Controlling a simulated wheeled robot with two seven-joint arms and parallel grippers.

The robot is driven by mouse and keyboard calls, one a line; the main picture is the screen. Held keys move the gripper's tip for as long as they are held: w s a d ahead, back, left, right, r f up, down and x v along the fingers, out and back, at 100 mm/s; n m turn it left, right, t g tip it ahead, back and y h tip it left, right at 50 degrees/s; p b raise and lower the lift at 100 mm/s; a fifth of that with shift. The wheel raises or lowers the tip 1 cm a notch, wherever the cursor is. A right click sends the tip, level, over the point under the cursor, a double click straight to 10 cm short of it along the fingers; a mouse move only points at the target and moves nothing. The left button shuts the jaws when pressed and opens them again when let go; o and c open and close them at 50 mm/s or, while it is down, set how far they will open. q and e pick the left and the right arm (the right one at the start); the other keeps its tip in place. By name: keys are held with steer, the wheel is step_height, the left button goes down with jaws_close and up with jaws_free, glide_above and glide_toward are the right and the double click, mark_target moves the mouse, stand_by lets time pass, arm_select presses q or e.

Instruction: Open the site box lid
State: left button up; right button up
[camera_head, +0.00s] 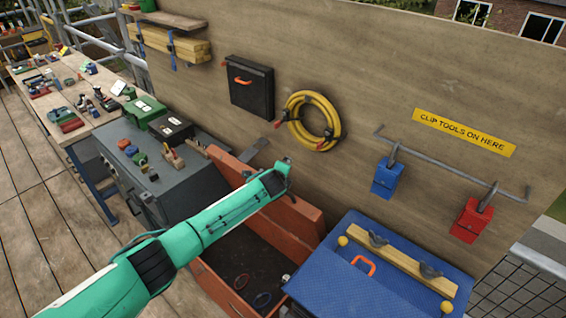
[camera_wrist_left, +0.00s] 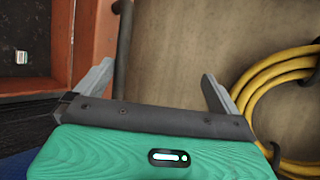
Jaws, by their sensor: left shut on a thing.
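The site box (camera_head: 208,279) is an orange-red chest below the plywood wall, with its dark inside and a few small items showing. Its orange lid (camera_head: 300,222) stands raised at the back, near the wall. The box's orange-red side also shows at the left of the left wrist view (camera_wrist_left: 88,30). My left gripper (camera_head: 281,174) is at the upper edge of the raised lid, shut on it. Its fingers (camera_wrist_left: 158,85) stand well apart in the left wrist view, and the grip itself is not clear there. My right gripper is not in view.
A blue box (camera_head: 340,290) with a wooden strip and yellow balls on top stands right of the site box. A grey cabinet (camera_head: 185,190) with tools stands left. A yellow hose coil (camera_head: 291,105) and a black box (camera_head: 250,90) hang on the wall.

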arm_select(q)
steer(key=r, duration=0.1)
steer(key=r+p, duration=0.1)
steer(key=d+r+p, duration=0.1)
steer(key=r, duration=0.1)
steer(key=shift+s+r, duration=0.1)
steer(key=shift+s, duration=0.2)
steer(key=shift+p+v, duration=0.4)
steer(key=shift+v, duration=0.75)
steer(key=c, duration=1)
steer(key=s+r, duration=0.3)
steer(key=shift+r, duration=0.15)
steer(key=shift+c, duration=0.2)
